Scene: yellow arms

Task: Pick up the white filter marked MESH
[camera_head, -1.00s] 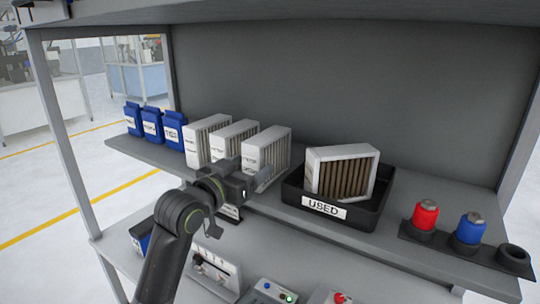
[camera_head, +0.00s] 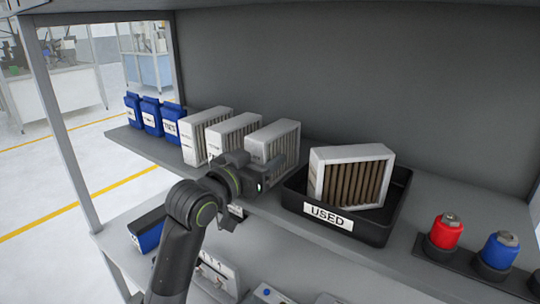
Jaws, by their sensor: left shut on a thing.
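Three white pleated filters stand upright in a row on the shelf: a left one (camera_head: 194,145), a middle one (camera_head: 222,137) and a right one (camera_head: 270,142). Their front labels are too small to read, so I cannot tell which is marked MESH. My left gripper (camera_head: 266,178) is at the lower front of the right white filter, shut on it. The gripper body hides that filter's lower front, and its fingertips are mostly hidden. The filter looks upright, at about shelf height. My right gripper is out of view.
Several blue packs (camera_head: 151,116) stand left of the white filters. A black tray (camera_head: 374,229) labelled USED holds a brown, dirty filter (camera_head: 351,176) close to the right of my gripper. A red canister (camera_head: 446,232) and a blue canister (camera_head: 499,250) stand at the right.

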